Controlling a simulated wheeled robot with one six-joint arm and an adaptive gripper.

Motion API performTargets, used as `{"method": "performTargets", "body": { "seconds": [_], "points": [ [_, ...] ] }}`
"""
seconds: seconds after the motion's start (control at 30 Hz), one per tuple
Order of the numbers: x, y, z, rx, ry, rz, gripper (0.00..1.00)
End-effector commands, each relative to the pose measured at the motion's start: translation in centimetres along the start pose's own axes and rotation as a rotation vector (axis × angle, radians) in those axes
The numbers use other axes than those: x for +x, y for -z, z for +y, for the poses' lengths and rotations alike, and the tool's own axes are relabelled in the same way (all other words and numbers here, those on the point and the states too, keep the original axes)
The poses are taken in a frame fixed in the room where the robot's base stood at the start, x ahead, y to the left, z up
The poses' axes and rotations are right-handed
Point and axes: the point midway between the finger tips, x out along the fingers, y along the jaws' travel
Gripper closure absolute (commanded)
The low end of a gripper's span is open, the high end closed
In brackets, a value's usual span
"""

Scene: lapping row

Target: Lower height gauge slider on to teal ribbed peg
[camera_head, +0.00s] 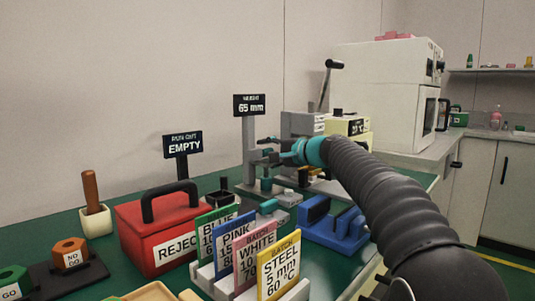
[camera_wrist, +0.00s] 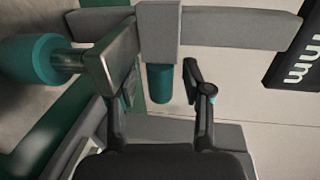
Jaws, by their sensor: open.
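The height gauge stands on the bench with a grey column (camera_head: 249,145); it runs across the wrist view (camera_wrist: 235,27). Its grey slider block (camera_wrist: 158,30) sits on the column, with a teal handle (camera_wrist: 159,85) sticking out towards me. My gripper (camera_head: 284,155) is open; its fingers (camera_wrist: 160,80) are on either side of the handle, apart from it. The teal peg (camera_head: 266,184) stands upright on the gauge base, below the slider; it shows at left in the wrist view (camera_wrist: 32,60). Whether the slider's arm touches the peg is unclear.
The gauge's black sign (camera_head: 249,105) reads 65 mm. A blue holder (camera_head: 335,228), batch cards (camera_head: 280,262) and a red reject box (camera_head: 150,215) stand in front and left. A grey and yellow machine (camera_head: 350,130) stands close behind my gripper.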

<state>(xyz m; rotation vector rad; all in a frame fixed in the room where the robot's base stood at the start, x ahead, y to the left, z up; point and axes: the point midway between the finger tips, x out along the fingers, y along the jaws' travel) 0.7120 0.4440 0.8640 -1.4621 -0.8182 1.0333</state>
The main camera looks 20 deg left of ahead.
Motion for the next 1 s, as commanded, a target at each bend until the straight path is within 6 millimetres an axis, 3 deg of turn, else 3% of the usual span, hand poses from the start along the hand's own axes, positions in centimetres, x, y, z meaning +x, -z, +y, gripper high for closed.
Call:
{"method": "performTargets", "body": {
  "seconds": [0.23,0.7,1.0],
  "points": [
    [-2.1,0.1,-0.1,0.000,0.000,0.002,0.51],
    [-10.6,0.1,0.0,0.000,0.000,0.002,0.51],
    [-12.0,0.0,0.1,0.000,-0.001,0.001,0.51]
  ]
}}
